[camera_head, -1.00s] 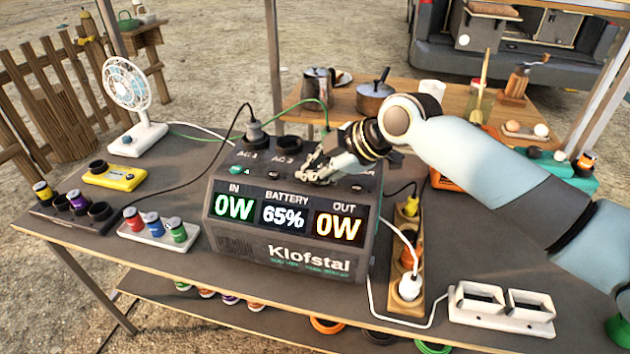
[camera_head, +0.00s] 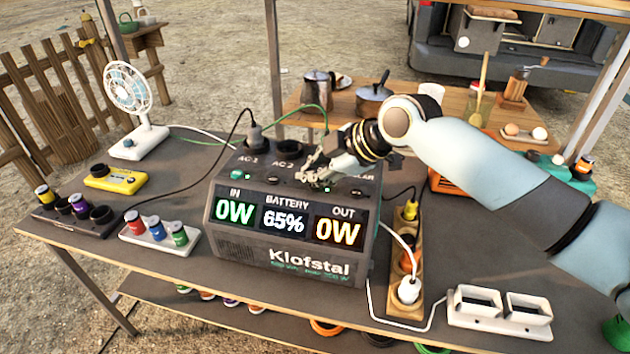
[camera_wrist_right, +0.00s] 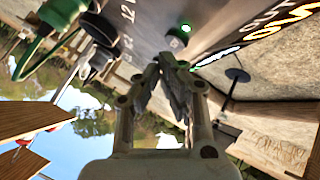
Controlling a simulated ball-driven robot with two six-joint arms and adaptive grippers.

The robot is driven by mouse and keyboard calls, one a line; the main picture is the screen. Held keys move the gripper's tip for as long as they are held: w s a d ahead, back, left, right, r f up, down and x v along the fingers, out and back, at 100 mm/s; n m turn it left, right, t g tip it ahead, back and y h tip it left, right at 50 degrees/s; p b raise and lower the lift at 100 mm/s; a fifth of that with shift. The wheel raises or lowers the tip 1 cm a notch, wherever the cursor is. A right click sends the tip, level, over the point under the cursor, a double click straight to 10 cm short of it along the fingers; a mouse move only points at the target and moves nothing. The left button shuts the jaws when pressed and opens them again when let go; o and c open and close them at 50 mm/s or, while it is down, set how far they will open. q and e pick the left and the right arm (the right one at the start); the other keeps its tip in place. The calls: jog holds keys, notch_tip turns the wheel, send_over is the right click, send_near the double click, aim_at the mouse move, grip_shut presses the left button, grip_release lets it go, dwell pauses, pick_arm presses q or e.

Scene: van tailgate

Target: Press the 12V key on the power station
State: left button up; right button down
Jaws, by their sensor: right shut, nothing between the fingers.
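The dark power station (camera_head: 235,251) stands on the table, its display reading IN 0W, battery 65%, OUT 0W. My right gripper (camera_head: 311,181) is shut and empty, fingers pointing down at the station's top panel, just behind the display. It hides part of the key row and labels. A green light (camera_head: 327,189) glows beside the fingertips. In the right wrist view a round key (camera_wrist_right: 176,40) with a lit green dot lies just past the shut fingertips (camera_wrist_right: 168,62), near a 12 V label (camera_wrist_right: 128,14). I cannot tell whether they touch. My left gripper is out of view.
A wooden power strip (camera_head: 405,262) stands right of the station. A fan (camera_head: 130,95), a yellow device (camera_head: 115,180) and a tray of small jars (camera_head: 160,236) stand to the left.

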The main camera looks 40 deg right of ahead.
aim_at(313, 189)
notch_tip(313, 189, up, 6)
jog(key=p, duration=0.5)
dwell(0.5)
